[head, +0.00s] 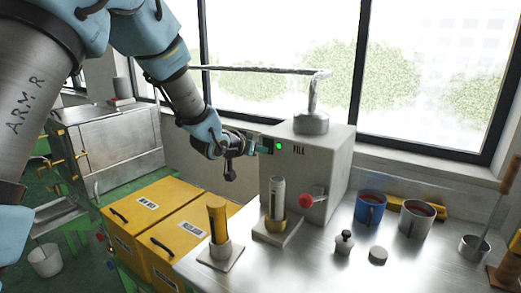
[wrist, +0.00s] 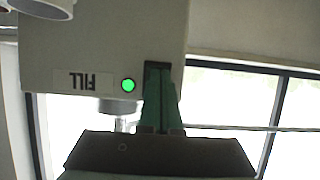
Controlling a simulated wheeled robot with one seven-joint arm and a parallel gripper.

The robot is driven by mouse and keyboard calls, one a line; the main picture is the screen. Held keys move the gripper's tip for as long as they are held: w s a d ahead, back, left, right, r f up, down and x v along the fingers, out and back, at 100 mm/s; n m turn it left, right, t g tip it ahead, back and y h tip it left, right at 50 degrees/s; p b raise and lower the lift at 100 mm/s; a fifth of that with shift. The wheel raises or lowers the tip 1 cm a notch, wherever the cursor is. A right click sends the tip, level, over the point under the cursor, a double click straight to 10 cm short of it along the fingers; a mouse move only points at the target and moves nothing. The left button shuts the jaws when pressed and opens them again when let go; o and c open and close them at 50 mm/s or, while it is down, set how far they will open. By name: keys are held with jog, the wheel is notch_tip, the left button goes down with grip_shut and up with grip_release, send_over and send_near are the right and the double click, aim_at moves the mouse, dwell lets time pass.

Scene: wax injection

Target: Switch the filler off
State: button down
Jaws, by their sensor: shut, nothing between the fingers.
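The filler (head: 335,170) is a pale grey box on the steel bench with a metal spout fitting on top. Its front carries a FILL label (head: 298,149) and a round green lit button (head: 279,146). My gripper (head: 265,147) is shut and empty, its fingertips just left of the green button. In the wrist view, the label is upside down, the green button (wrist: 128,85) glows, and my shut gripper (wrist: 160,75) is just right of it. I cannot tell whether the fingertips touch the filler's face. A red knob (head: 306,201) sits lower on the filler.
A grey-topped cylinder (head: 277,197) in a brass base stands before the filler, with a yellow cylinder (head: 217,220) to its left. A blue mug (head: 370,208) and a grey mug (head: 416,219) stand right. Yellow boxes (head: 148,204) stand left of the bench; windows are behind.

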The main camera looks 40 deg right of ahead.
jog(key=shift+d+f+h+b, duration=0.15)
jog(key=shift+h+b, duration=0.15)
jog(key=shift+b, duration=0.7)
jog(key=shift+r, duration=0.2)
jog(key=shift+r+p, duration=0.45)
jog(key=shift+r, duration=0.3)
